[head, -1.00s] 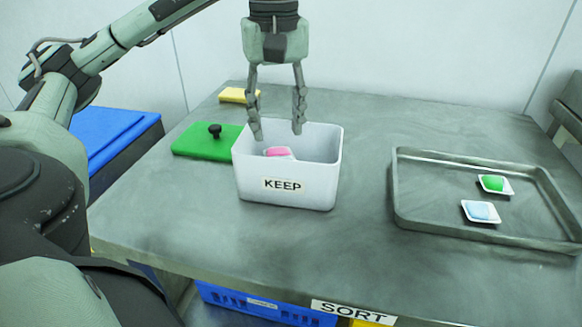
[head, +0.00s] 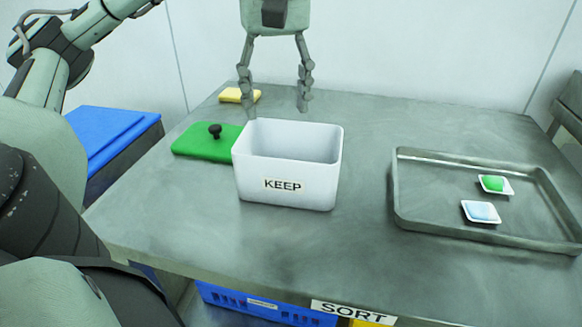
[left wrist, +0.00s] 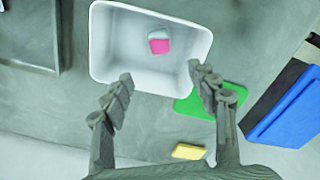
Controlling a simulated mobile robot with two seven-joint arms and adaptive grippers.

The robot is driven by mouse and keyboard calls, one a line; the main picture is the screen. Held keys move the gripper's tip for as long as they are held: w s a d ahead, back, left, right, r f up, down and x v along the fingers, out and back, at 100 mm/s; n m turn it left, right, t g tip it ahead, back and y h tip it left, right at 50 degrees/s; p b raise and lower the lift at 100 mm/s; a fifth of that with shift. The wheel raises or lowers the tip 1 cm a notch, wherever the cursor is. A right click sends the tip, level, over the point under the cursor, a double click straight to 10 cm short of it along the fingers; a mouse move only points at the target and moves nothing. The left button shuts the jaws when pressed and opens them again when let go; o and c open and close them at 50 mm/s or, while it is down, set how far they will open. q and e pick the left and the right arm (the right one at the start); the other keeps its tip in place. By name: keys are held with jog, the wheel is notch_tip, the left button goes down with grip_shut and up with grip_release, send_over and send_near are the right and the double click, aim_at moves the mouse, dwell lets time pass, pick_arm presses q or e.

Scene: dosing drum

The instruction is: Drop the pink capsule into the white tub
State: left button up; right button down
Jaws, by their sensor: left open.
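The white tub (head: 287,172) with a KEEP label stands on the metal table. In the left wrist view the pink capsule (left wrist: 160,46), in a small white holder, lies inside the tub (left wrist: 112,42) on its floor. The tub's front wall hides the capsule in the head view. My left gripper (head: 276,112) is open and empty, above and behind the tub. In the left wrist view its fingers (left wrist: 160,82) are apart with nothing between them. My right gripper does not show.
A grey tray (head: 440,231) at the right holds a green capsule (head: 493,183) and a pale blue capsule (head: 482,211). A green lid (head: 195,146) with a black knob lies left of the tub. A yellow block (head: 238,95) lies behind. A blue-topped bin (head: 105,130) stands at the left.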

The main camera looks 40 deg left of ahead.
pick_arm(q)
notch_tip(320, 180, up, 8)
dwell(0.7)
jog(key=shift+r, duration=0.1)
jog(key=shift+s, duration=0.1)
dwell(0.4)
